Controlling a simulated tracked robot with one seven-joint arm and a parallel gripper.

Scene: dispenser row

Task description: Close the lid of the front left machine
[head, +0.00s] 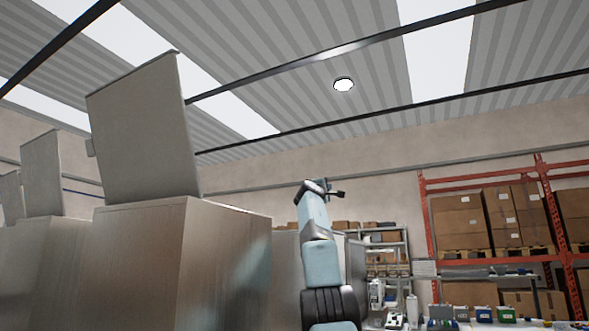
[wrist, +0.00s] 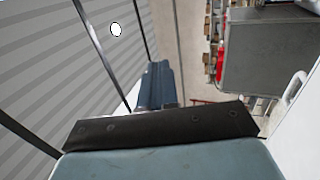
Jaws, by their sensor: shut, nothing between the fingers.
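The nearest machine at the left (head: 225,250) is a tall metal box. Its flat grey lid (head: 145,130) stands raised, leaning slightly back, above the top. My arm rises to the right of this machine. My gripper (head: 339,194) is at the arm's upper end, small in the head view, shut and empty. It is apart from the lid, to its right and at about the height of the lid's lower part in the picture. The wrist view shows mostly my own arm parts, and the raised lid cannot be made out there.
More machines with raised lids (head: 41,172) stand farther back at the left. Shelves with boxes (head: 385,250) and a red rack of cartons (head: 490,220) stand at the back. A grey box-shaped body (wrist: 275,55) shows in the wrist view. The air between arm and lid looks clear.

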